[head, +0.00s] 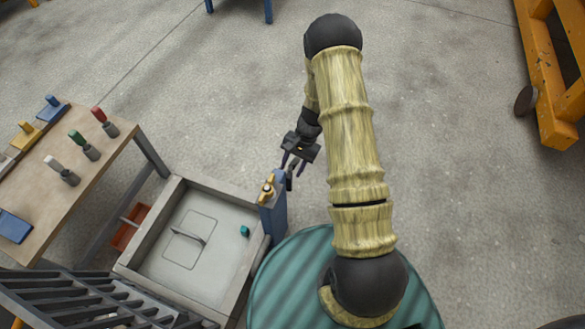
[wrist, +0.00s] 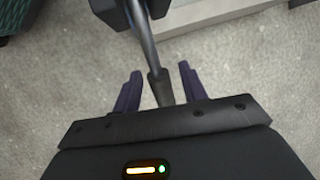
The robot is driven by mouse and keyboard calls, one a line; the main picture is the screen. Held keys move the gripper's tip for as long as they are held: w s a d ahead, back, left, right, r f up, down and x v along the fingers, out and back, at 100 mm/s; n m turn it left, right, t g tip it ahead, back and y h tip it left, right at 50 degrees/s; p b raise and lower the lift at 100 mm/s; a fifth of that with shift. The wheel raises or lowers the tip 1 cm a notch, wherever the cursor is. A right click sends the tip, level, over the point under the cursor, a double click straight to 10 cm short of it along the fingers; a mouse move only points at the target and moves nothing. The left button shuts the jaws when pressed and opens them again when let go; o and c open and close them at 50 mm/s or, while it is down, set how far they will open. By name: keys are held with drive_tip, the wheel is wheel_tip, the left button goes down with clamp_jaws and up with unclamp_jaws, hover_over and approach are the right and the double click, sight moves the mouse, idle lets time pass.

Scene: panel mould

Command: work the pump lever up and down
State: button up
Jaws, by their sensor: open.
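The blue pump (head: 273,215) stands at the right edge of a grey mould box in the head view, with a brass fitting (head: 267,188) on top. Its lever (wrist: 146,38) runs down the wrist view as a grey rod ending in a dark grip (wrist: 160,88). My gripper (head: 293,168) is beside the pump's top; in the wrist view my gripper (wrist: 160,72) is open. Its two purple fingers stand on either side of the lever grip, with a visible gap on each side. In the head view the lever is small and partly hidden by my gripper.
The grey mould box (head: 150,235) holds a square panel with a handle (head: 188,236) and a small teal block (head: 244,231). A wooden bench (head: 35,185) with several coloured levers stands left. An orange frame (head: 553,100) stands far right. The floor beyond my gripper is clear.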

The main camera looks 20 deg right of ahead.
drive_tip(key=shift+f, duration=0.15)
clamp_jaws()
